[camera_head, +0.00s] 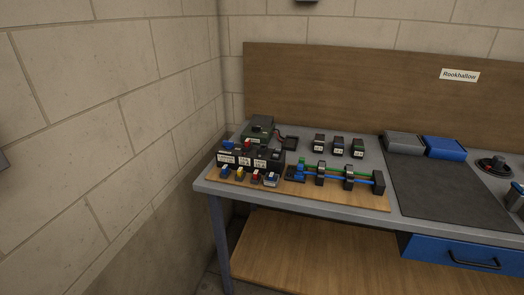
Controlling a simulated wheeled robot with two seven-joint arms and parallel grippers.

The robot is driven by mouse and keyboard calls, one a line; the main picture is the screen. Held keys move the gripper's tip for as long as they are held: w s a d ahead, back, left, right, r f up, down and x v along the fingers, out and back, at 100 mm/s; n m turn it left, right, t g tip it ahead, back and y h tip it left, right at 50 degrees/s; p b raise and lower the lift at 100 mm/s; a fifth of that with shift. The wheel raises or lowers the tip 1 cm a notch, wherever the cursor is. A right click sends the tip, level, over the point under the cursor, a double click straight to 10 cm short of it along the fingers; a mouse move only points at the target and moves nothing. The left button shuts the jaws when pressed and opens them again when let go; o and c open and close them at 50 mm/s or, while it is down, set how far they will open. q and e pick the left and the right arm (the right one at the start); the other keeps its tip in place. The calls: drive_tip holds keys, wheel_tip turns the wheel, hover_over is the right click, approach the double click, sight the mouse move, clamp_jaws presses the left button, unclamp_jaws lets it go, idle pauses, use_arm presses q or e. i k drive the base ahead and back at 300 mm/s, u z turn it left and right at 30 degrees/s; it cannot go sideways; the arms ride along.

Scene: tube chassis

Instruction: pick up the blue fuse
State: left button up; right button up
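A row of small coloured pieces that look like fuses stands at the front left of the workbench. From left they are a blue one (225,170), a yellow one (240,173), a red one (256,176) and a blue-and-white one (271,180). Behind them is a black block (262,163) with white labels. Another small blue piece (228,145) and a red piece (247,143) show at its back left. The pieces are too small to tell which is the blue fuse. Neither of my grippers is in view.
Three black modules (338,147) stand behind a board with blue and green tubes (335,175). A dark mat (440,190) lies clear on the grey workbench (215,186), with grey (404,143) and blue (445,148) boxes behind it. Walls stand left and behind.

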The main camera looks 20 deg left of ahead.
sight(225, 169)
drive_tip(key=u, duration=2.35)
drive_tip(key=i, duration=0.4)
drive_tip(key=z, duration=3)
